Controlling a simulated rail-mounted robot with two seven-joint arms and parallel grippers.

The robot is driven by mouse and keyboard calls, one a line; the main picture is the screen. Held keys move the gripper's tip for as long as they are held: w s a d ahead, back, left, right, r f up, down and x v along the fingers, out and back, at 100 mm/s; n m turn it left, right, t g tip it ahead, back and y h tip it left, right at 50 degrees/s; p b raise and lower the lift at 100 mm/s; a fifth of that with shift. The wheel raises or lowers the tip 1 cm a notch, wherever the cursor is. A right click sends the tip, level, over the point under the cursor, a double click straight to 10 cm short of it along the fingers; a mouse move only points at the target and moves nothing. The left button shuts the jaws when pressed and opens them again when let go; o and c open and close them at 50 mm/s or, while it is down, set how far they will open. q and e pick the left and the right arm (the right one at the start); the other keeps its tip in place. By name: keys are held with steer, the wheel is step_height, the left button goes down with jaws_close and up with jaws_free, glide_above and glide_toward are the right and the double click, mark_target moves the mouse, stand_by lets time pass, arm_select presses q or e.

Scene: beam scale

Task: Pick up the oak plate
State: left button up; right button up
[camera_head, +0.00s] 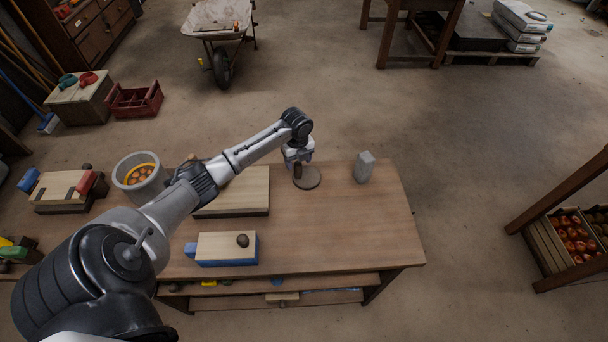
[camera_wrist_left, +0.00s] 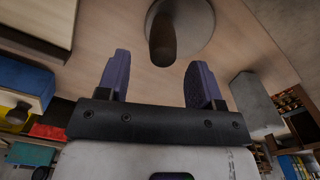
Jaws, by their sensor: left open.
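No piece is marked as the oak plate; light wooden pieces are a wide flat board (camera_head: 245,190) and a smaller plate with a dark knob on a blue base (camera_head: 215,243). My left gripper (camera_head: 298,163) is over the table's back, at a round grey-brown disc (camera_head: 311,180) with a dark upright handle. In the left wrist view my left gripper (camera_wrist_left: 160,62) is open and empty. The handle (camera_wrist_left: 162,42) stands just beyond the fingertips, roughly between them; contact cannot be told. The wide board (camera_wrist_left: 35,22) shows at the wrist view's upper left. My right gripper is not seen.
A grey block (camera_head: 364,168) stands right of the disc. A grey bucket (camera_head: 140,178) with orange contents stands left, partly near my arm. More boards with blue and red parts (camera_head: 62,188) lie farther left. The table (camera_head: 350,230) is clear at its front right.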

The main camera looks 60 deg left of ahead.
mark_target(298, 163)
arm_select(q)
steer(key=shift+w+a+f, duration=0.15)
steer(key=shift+f, duration=1.9)
steer(key=shift+c, duration=0.2)
jaws_close()
